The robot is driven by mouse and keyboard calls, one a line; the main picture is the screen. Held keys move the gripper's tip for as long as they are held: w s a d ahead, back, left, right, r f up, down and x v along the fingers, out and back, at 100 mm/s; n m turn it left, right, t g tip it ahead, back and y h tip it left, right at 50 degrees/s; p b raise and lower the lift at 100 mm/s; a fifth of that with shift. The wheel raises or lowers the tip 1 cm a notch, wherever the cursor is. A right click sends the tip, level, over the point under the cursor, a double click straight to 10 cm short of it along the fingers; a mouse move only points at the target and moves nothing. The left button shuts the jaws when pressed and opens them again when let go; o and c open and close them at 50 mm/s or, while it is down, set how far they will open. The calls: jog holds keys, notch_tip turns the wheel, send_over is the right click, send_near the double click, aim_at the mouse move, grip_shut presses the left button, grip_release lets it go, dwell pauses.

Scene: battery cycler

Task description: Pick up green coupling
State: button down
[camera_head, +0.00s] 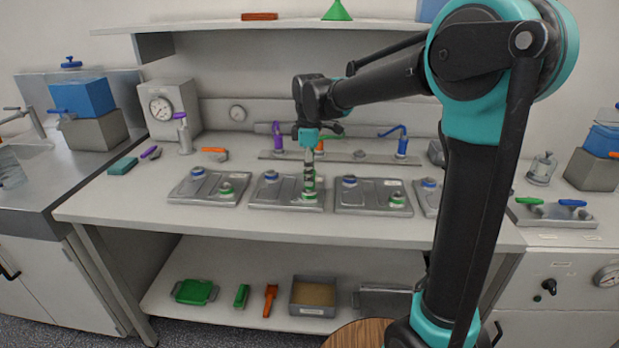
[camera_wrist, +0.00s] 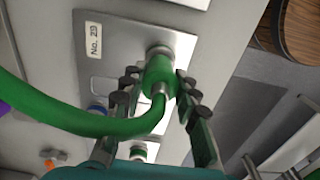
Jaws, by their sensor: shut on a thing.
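The green coupling (camera_wrist: 160,72) shows in the wrist view as a green cylinder with a metal end, and a thick green hose (camera_wrist: 70,118) curves from it to the left. My gripper (camera_wrist: 157,82) has its dark, segmented fingers on both sides of the coupling and is shut on it. In the head view my gripper (camera_head: 309,172) points down over the second metal plate (camera_head: 268,198) from the left, near that plate's green-ringed port. The fingers largely hide the coupling there. I cannot tell whether it touches the port.
Similar plates with blue and green ports stand to the left (camera_head: 192,192) and right (camera_head: 372,203). Behind is a rail with a purple handle (camera_head: 277,136) and a blue handle (camera_head: 402,145). A gauge box (camera_head: 172,106) stands back left. The bench front edge is clear.

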notch_tip(320, 180, up, 19)
dwell(0.4)
jog(key=shift+f, duration=0.1)
jog(key=c, duration=1.7)
grip_release()
grip_shut()
jog(key=shift+r, duration=2.5)
